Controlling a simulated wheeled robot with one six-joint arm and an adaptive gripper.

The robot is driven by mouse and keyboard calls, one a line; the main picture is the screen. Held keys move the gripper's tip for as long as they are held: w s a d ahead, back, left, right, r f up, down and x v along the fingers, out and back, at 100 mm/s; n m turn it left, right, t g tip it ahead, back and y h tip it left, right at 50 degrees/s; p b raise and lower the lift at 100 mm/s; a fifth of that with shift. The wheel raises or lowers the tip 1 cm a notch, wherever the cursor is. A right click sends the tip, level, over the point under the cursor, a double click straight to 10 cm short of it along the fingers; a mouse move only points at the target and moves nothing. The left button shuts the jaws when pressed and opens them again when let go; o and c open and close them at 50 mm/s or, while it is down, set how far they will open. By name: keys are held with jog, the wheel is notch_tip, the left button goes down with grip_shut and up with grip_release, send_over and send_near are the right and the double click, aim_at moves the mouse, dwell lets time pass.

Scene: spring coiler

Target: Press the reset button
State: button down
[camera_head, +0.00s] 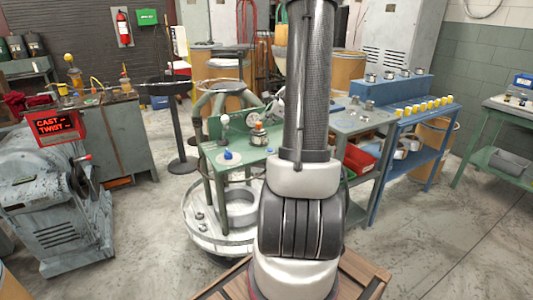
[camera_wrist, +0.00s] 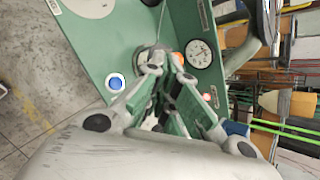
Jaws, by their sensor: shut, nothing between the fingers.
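A green machine table (camera_head: 240,163) stands at the centre of the head view. A round blue button (camera_head: 228,155) with a light rim sits on its front edge, and a second blue piece is further right. The wrist view shows a blue button (camera_wrist: 115,83) in a white ring on the green panel. My gripper (camera_wrist: 168,64) is shut and empty, pointing at the green surface right of that button and apart from it. An orange-red part (camera_wrist: 177,57) shows just beyond the fingertips. No label reading reset is legible.
A round dial gauge (camera_wrist: 199,54) is right of the fingertips in the wrist view. A white ball knob (camera_head: 224,120) stands on the green table. A blue bench (camera_head: 420,115) with yellow cups is to the right. A grey machine (camera_head: 55,205) is at left. Floor between is open.

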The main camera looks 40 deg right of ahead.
jog(key=shift+f, duration=4.4)
jog(key=shift+f, duration=0.1)
jog(key=shift+f, duration=0.3)
jog(key=shift+f, duration=0.35)
jog(key=shift+r, duration=0.8)
